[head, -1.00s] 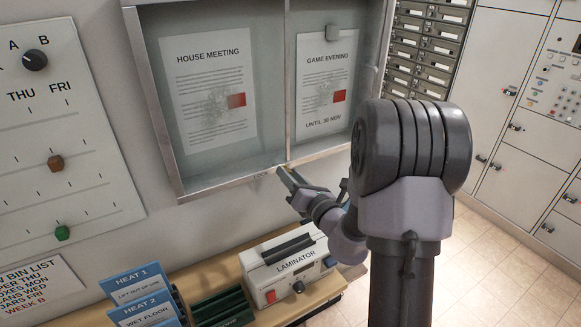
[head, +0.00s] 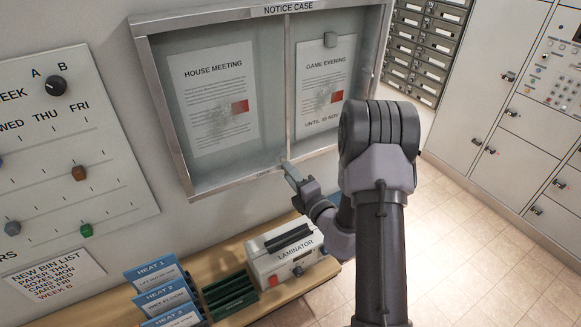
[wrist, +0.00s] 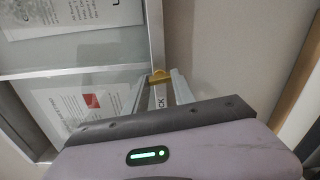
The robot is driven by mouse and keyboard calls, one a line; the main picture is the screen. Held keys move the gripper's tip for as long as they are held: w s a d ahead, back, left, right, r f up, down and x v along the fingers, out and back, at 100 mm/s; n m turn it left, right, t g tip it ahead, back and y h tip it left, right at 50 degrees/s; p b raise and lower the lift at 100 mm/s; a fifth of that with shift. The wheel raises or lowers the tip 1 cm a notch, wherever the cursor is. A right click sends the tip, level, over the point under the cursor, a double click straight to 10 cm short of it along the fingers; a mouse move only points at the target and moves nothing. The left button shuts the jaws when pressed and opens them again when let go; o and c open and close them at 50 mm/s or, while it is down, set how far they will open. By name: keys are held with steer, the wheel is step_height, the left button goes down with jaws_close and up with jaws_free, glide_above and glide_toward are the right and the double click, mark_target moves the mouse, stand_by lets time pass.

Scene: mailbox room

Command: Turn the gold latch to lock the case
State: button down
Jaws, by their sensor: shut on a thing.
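The notice case (head: 210,19) hangs on the wall in the head view, with a metal frame and glass panes over two notices. In the wrist view the small gold latch (wrist: 160,76) sits at the edge of the case's metal frame, between the tips of my gripper's two grey fingers. My gripper (wrist: 161,84) is shut on the latch. A label ending in "CK" shows between the fingers. In the head view my gripper (head: 288,168) is at the bottom edge of the case, near the middle divider. The latch cannot be made out there.
Below the case a wooden shelf (head: 309,291) holds a laminator (head: 283,262), green trays (head: 230,294) and blue HEAT signs (head: 165,300). A white planner board (head: 60,135) is on the wall at left. Lockers (head: 490,90) stand at right, with open floor before them.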

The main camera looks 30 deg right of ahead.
steer(key=shift+r+m+p, duration=0.1)
steer(key=shift+m+p, duration=0.55)
steer(key=shift+m, duration=0.15)
steer(key=c, duration=1)
jaws_free()
steer(key=shift+c, duration=0.2)
steer(key=s+p, duration=0.1)
steer(key=s, duration=1.6)
steer(key=shift+s+d+p, duration=0.2)
steer(key=shift+d+p, duration=0.1)
